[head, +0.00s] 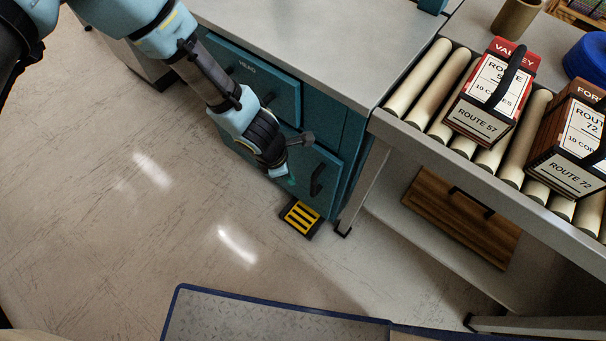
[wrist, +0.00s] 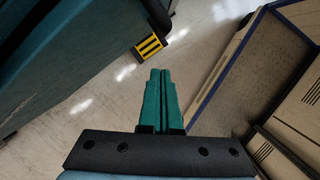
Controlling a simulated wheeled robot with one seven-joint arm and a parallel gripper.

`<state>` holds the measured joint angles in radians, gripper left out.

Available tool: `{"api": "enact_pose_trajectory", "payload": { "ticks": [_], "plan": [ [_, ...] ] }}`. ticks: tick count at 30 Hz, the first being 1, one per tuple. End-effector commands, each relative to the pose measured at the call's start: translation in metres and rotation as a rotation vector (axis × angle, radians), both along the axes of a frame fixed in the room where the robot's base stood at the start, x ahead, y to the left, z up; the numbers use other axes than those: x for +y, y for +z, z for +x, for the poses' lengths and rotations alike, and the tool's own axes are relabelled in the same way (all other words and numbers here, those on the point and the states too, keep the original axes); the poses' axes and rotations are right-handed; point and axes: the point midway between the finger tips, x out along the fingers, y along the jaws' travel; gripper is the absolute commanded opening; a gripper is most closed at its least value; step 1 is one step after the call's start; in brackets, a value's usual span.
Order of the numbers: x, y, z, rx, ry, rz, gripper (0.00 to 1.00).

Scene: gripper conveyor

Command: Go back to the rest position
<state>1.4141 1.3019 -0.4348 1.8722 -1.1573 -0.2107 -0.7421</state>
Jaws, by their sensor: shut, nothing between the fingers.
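My gripper (head: 289,180) hangs in front of the teal drawer cabinet (head: 320,134) in the head view, pointing down toward the floor. In the wrist view my gripper (wrist: 160,72) shows its green fingers pressed together with nothing between them. My arm reaches in from the upper left of the head view. I cannot tell whether the gripper touches the cabinet front.
A yellow and black floor block (head: 300,216) lies at the cabinet's foot. A roller conveyor (head: 420,90) at right bears a red Route 57 box (head: 490,95) and a brown Route 72 box (head: 570,145). A blue-edged panel (head: 270,315) is at the bottom. Floor at left is clear.

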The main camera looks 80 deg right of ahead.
Motion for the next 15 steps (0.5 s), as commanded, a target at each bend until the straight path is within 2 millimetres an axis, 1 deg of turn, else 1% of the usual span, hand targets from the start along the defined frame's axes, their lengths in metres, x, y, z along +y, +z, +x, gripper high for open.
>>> {"api": "enact_pose_trajectory", "payload": {
  "ticks": [1, 6, 12, 15],
  "plan": [
    [-0.002, 0.013, 0.000, 0.000, -0.003, -0.008, 0.00],
    [0.003, 0.046, 0.009, -0.003, -0.003, -0.007, 0.00],
    [0.008, 0.075, 0.016, -0.005, -0.002, -0.004, 0.00],
    [0.009, 0.083, 0.017, -0.003, -0.002, -0.003, 0.00]
  ]
}}
